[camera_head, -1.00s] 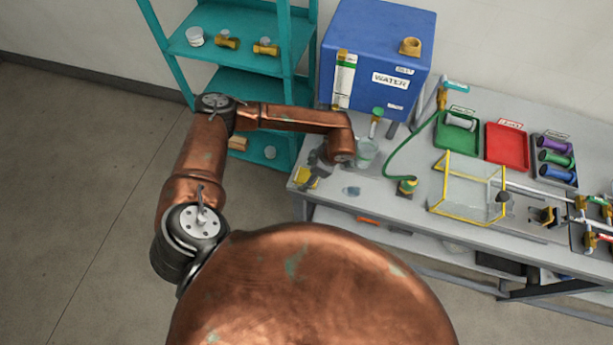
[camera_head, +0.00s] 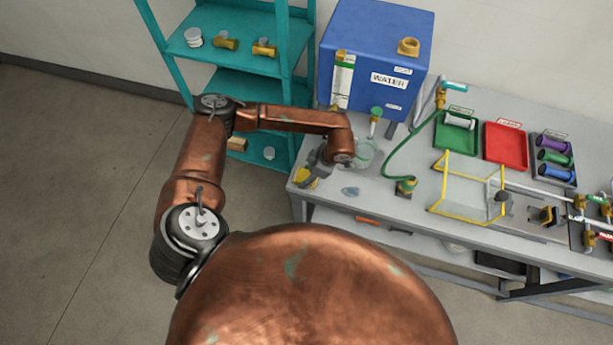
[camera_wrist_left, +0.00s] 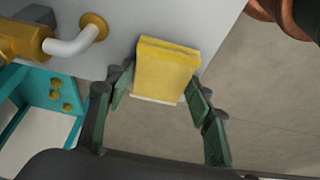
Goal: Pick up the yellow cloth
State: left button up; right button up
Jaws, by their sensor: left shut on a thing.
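The yellow cloth (camera_wrist_left: 167,70) is a folded, block-like pad at the table's left front corner. I cannot tell whether the cloth still touches the tabletop. My right gripper is not in view.
A clear cup (camera_head: 366,153) stands close to my left wrist, with a green hose (camera_head: 408,149) to its right. The blue water tank (camera_head: 375,50) and teal shelf (camera_head: 245,85) stand behind. A yellow-edged clear box (camera_head: 467,187) is further right.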

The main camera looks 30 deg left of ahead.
pick_arm(q)
jog(key=shift+r, duration=0.1)
jog(key=shift+r, duration=0.6)
jog(key=s+d+r+b, duration=0.2)
jog(key=s+d+r, duration=0.4)
jog(key=s+r, duration=0.5)
jog(key=shift+s+r, duration=0.35)
jog(key=shift+s, duration=0.5)
